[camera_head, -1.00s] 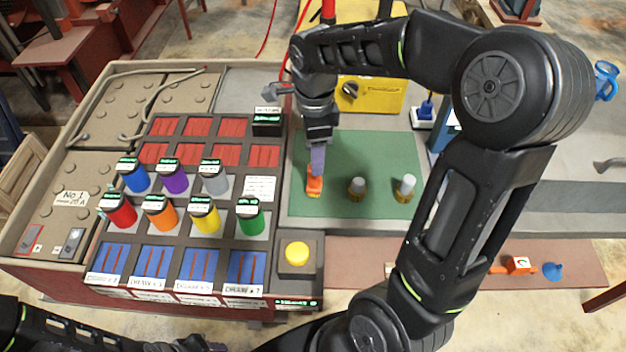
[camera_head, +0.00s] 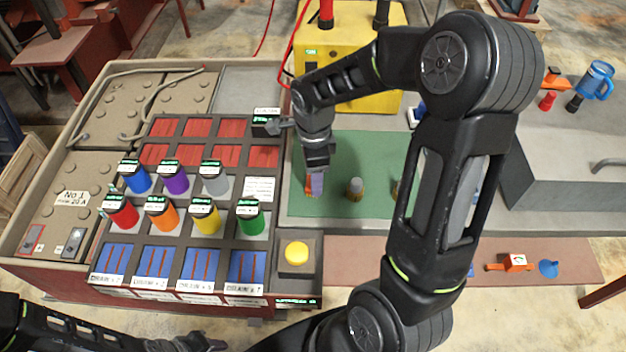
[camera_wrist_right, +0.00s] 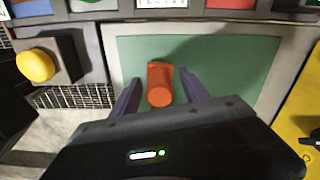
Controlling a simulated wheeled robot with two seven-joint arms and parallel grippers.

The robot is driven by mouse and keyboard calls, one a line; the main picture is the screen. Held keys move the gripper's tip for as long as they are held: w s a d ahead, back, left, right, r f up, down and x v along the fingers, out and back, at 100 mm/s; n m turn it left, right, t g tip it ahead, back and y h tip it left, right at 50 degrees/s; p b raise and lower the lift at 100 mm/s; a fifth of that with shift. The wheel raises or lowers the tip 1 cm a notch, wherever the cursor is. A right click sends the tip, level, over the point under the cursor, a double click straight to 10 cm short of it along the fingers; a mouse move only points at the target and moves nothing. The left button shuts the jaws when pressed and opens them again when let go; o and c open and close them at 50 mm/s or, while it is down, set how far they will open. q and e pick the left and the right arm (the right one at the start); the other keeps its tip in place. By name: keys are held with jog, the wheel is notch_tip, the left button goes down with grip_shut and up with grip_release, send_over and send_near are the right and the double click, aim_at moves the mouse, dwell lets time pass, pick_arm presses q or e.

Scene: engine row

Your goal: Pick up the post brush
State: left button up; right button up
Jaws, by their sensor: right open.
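An orange upright cylinder, which looks like the post brush's handle (camera_wrist_right: 160,86), stands on the green mat (camera_wrist_right: 232,62) in the right wrist view. In the head view only a bit of its orange (camera_head: 308,186) shows at the mat's left side; the rest is hidden behind my gripper. My right gripper (camera_head: 315,188) is open and points down at it. In the right wrist view its two purple fingers stand apart on either side of the cylinder, with gaps visible. My left gripper (camera_head: 195,343) is low at the bottom edge; its jaws are unclear.
A metal post (camera_head: 355,189) stands right of the brush, with another partly hidden by my arm. A rack of coloured cans (camera_head: 163,213) and a yellow button (camera_head: 296,253) lie to the left. A yellow box (camera_head: 352,92) stands behind the mat.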

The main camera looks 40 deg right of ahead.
dwell(0.6)
grip_shut()
dwell(0.4)
